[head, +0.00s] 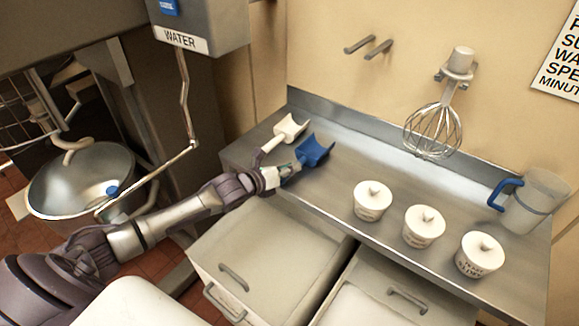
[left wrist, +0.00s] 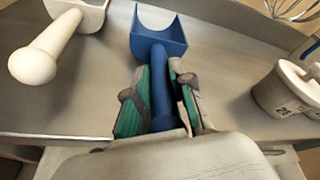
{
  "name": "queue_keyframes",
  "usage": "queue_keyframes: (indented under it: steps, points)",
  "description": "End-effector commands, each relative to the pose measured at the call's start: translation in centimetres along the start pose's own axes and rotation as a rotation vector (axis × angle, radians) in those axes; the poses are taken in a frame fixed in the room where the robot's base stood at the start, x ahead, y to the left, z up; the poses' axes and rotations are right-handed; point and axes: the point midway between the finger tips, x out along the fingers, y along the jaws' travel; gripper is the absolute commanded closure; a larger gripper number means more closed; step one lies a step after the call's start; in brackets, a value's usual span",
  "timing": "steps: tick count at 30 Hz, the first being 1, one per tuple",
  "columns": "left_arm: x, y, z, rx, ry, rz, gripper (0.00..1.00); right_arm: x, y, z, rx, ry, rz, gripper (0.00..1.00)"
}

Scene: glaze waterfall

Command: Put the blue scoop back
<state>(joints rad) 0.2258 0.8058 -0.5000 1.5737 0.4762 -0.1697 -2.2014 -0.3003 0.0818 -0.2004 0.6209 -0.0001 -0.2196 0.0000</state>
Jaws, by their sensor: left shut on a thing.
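The blue scoop (head: 315,150) is at the left part of the steel counter, beside a white scoop (head: 290,128). My left gripper (head: 278,176) is shut on the blue scoop's handle. In the left wrist view the blue scoop (left wrist: 158,40) points away from me, with its handle between the green-padded fingers of my left gripper (left wrist: 160,100). The white scoop (left wrist: 45,55) lies to its left, apart from it. I cannot tell whether the blue scoop touches the counter. My right gripper is not in view.
Three white lidded tubs (head: 423,227) stand on the steel counter (head: 350,190), with a clear blue-handled jug (head: 534,202) at its right end. A whisk (head: 434,130) hangs on the wall. A mixer bowl (head: 80,180) is at left.

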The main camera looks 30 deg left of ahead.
Motion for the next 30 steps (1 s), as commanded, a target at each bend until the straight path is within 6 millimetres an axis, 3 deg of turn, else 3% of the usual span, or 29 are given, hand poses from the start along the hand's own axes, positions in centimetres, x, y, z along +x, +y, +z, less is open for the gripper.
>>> queue_keyframes:
  steps: [8, 9, 13, 23, 30]
  points:
    - [0.1, 0.1, -0.2, 0.000, 0.000, -0.001, 1.00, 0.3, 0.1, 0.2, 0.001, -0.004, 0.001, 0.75]
    - [0.1, 0.1, -0.2, -0.001, 0.000, 0.000, 0.73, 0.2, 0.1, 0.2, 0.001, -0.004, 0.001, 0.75]
    - [0.0, 0.1, -0.1, -0.001, 0.000, 0.000, 0.53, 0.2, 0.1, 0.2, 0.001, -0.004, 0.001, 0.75]
    - [-0.1, -0.1, 0.1, 0.000, 0.000, 0.000, 0.53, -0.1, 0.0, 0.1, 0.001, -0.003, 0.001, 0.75]
    - [-3.2, 0.1, -0.2, 0.002, 0.005, 0.002, 0.53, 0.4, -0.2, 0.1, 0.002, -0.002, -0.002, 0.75]
